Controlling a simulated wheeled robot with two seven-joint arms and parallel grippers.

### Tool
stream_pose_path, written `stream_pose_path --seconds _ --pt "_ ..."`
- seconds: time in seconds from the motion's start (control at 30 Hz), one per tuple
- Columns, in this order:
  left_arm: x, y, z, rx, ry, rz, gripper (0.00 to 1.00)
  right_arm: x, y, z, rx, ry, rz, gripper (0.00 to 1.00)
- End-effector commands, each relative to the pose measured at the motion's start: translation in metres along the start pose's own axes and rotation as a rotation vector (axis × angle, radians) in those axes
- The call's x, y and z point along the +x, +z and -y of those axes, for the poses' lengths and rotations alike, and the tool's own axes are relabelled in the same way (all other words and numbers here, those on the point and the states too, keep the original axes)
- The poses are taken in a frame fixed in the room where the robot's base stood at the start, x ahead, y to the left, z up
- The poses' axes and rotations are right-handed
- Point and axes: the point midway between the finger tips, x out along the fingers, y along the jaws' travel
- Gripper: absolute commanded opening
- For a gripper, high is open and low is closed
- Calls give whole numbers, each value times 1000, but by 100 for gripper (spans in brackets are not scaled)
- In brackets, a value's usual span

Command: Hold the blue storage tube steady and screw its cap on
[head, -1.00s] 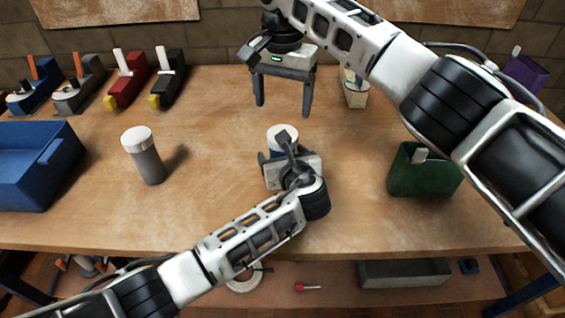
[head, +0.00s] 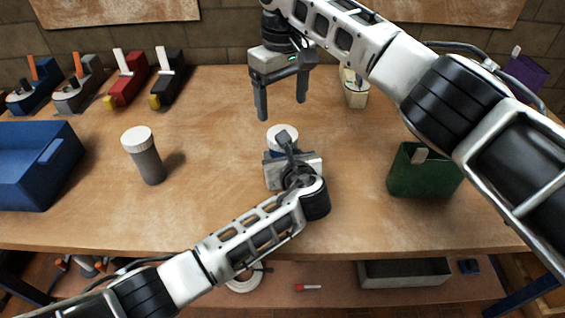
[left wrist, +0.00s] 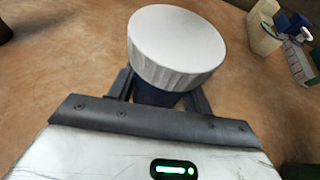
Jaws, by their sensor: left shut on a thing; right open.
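The blue storage tube (left wrist: 157,96) stands upright on the bench, with its white ribbed cap (head: 283,137) sitting on top. The cap also shows large in the left wrist view (left wrist: 177,45). I cannot tell whether it is tight. My left gripper (head: 285,155) is shut around the tube's body below the cap, and hides most of the tube in the head view. My right gripper (head: 282,112) is open and empty, pointing down in the air above and behind the cap, with clear space between its fingers.
A grey tube with a white cap (head: 145,155) stands to the left. A blue bin (head: 35,165) is at the left edge and a green bin (head: 425,175) at the right. Several toy-like tools, including a red one (head: 128,78), line the back left. Bare bench lies between.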

Motion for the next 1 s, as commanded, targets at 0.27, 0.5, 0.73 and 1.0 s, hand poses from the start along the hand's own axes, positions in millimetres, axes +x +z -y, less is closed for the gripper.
stream_pose_path --seconds 0.27,0.5,0.73,1.0 --pt "0 -1 0 0 0 -1 0 0 0 0 -721 0 -1 76" --pt "0 -1 0 1 1 -1 0 0 0 0 -1347 0 0 76" --pt "0 -1 0 1 1 -2 0 0 0 0 -1833 1 1 76" --pt "0 -1 0 1 1 -2 0 0 0 0 -2066 0 0 76"
